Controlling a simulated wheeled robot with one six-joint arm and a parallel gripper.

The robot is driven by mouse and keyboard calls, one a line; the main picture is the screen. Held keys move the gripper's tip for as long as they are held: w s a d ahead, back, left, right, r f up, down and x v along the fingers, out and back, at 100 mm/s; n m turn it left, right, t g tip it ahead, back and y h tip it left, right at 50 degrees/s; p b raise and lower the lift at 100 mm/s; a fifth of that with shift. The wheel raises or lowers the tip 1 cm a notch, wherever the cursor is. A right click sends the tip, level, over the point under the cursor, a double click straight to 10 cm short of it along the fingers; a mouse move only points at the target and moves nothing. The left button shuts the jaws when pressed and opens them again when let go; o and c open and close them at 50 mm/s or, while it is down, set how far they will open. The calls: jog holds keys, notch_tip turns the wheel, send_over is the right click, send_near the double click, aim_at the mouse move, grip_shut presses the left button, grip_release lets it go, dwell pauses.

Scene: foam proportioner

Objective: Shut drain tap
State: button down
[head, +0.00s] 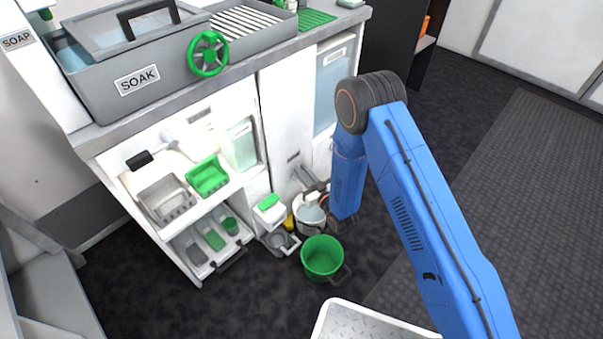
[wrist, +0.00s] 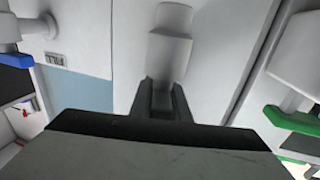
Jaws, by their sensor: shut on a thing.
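In the wrist view, a pale grey tap body (wrist: 170,50) sticks out from a white panel, straight ahead of my gripper (wrist: 164,88). I take it to be the drain tap. My gripper's dark fingers are shut on its lower end, and the part between them is mostly hidden. In the head view, my gripper (head: 336,224) is low beside the cabinet, largely hidden by the blue arm. The held part cannot be made out there.
In the wrist view, a blue-handled tap (wrist: 15,58) is at left and a green-handled one (wrist: 292,120) at right. In the head view, a green bucket (head: 322,258) stands on the floor close to my gripper. Open dark floor lies to the right.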

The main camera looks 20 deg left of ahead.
jog(key=m+t+h, duration=0.3)
jog(key=shift+w+d+t+h, duration=0.25)
jog(key=shift+t+h, duration=0.15)
jog(key=d+m+t+h, duration=0.1)
jog(key=m+h, duration=0.2)
jog(key=h, duration=0.1)
jog(key=m+t+h, duration=0.1)
jog(key=m+h, duration=0.2)
jog(key=h, duration=0.1)
jog(key=d+m+t+h, duration=0.1)
jog(key=m+h, duration=0.2)
jog(key=h, duration=0.2)
jog(key=shift+w+d, duration=0.35)
jog(key=shift+w, duration=0.05)
jog(key=c, duration=1.7)
grip_release()
jog(key=shift+r, duration=0.1)
notch_tip(320, 180, up, 10)
jog(key=shift+f, duration=0.1)
